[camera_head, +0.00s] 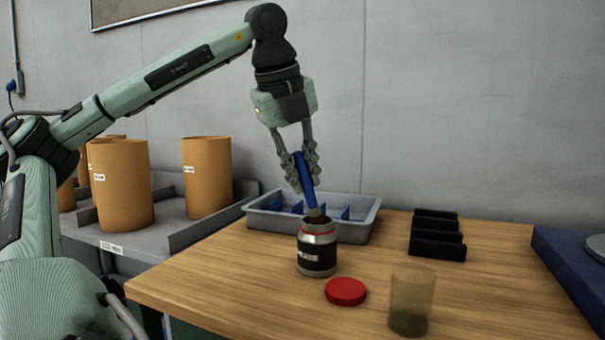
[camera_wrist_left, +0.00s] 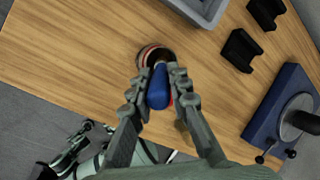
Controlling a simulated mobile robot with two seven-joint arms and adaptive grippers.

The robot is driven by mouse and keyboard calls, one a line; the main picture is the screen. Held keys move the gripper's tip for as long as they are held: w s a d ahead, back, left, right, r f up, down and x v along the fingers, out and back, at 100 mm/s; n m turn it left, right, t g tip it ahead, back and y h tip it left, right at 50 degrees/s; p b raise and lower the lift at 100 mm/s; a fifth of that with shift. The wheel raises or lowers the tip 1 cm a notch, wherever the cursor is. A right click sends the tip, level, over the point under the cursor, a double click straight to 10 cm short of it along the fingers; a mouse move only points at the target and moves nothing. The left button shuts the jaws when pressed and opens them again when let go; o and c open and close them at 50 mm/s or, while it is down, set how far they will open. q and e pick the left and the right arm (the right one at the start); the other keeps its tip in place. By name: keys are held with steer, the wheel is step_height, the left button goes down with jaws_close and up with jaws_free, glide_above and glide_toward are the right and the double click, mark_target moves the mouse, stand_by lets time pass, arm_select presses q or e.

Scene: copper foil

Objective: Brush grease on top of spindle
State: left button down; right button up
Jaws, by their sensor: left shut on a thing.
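My left gripper (camera_head: 304,165) is shut on a brush with a blue handle (camera_head: 304,183). The brush points down, slightly tilted, with its tip at the mouth of an open metal jar (camera_head: 317,250) with a black label. The bristles are partly hidden by the jar's rim. In the left wrist view the blue handle (camera_wrist_left: 158,88) sits between the fingers, with the jar (camera_wrist_left: 153,54) just beyond it. The spindle may be the dark part on a blue base (camera_wrist_left: 288,112) at the right in the wrist view.
A red lid (camera_head: 346,291) and a translucent brownish cup (camera_head: 411,300) stand on the wooden table near the jar. A grey tray with blue dividers (camera_head: 368,222) is behind it. Black holders (camera_head: 437,244) stand to the right. Brown cylinders (camera_head: 207,178) stand at the left.

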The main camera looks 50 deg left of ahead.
mark_target(302, 154)
arm_select(q)
steer(key=shift+r+p, duration=2.15)
steer(key=shift+r, duration=0.85)
steer(key=shift+f, duration=0.1)
